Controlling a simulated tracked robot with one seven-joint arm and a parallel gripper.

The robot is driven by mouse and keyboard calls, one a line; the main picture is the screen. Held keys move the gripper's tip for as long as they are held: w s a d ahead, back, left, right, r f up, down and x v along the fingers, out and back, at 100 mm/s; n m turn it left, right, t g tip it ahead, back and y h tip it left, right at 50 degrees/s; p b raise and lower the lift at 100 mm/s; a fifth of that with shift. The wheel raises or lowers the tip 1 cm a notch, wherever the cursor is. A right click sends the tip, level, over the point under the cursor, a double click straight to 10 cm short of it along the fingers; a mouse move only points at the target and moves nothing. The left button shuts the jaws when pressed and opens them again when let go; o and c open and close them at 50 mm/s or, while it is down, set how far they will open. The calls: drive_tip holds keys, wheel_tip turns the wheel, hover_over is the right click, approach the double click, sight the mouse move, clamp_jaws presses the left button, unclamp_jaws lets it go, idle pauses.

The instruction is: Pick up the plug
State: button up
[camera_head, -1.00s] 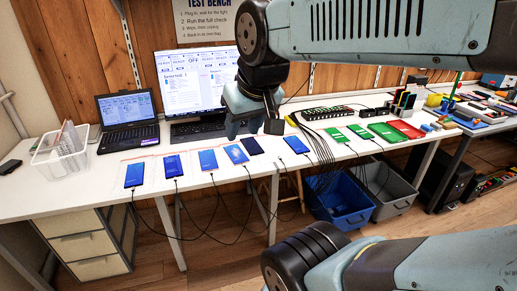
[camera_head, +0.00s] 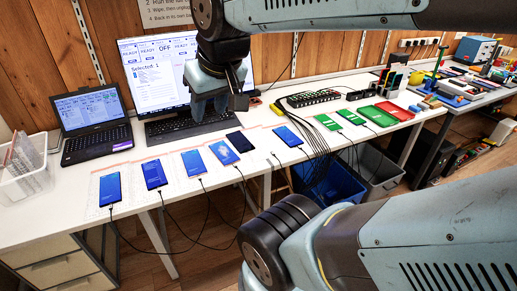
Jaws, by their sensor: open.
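My gripper (camera_head: 219,104) is open and empty, pointing down above the back of the white bench, in front of the keyboard and monitor. Several phones lie in a row along the front edge, most with lit blue screens and a dark cable at the near end. One phone (camera_head: 240,142) has a dark screen, and no cable shows in it. A small cable end, possibly the loose plug (camera_head: 273,155), lies just right of this phone near the bench edge. It is too small to make out clearly. My gripper is above and behind it, apart from it.
A black multi-port hub (camera_head: 313,98) with many hanging cables is right of centre. Green and red trays (camera_head: 395,110) lie further right. Blue (camera_head: 330,184) and grey bins stand under the bench.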

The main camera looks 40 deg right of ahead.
drive_tip(key=w+d+f, duration=0.4)
drive_tip(key=w+d, duration=0.1)
drive_tip(key=w, duration=0.4)
drive_tip(key=m+g+h, duration=0.1)
drive_tip(key=m, duration=0.2)
hover_over(274, 154)
drive_tip(key=s+a, duration=0.1)
drive_tip(key=s, duration=0.3)
wheel_tip(274, 154, down, 29)
drive_tip(key=shift+w+a+r, duration=0.1)
drive_tip(key=shift+w, duration=0.05)
drive_tip(key=shift+x, duration=3.4)
drive_tip(key=shift+n, duration=0.3)
clamp_jaws()
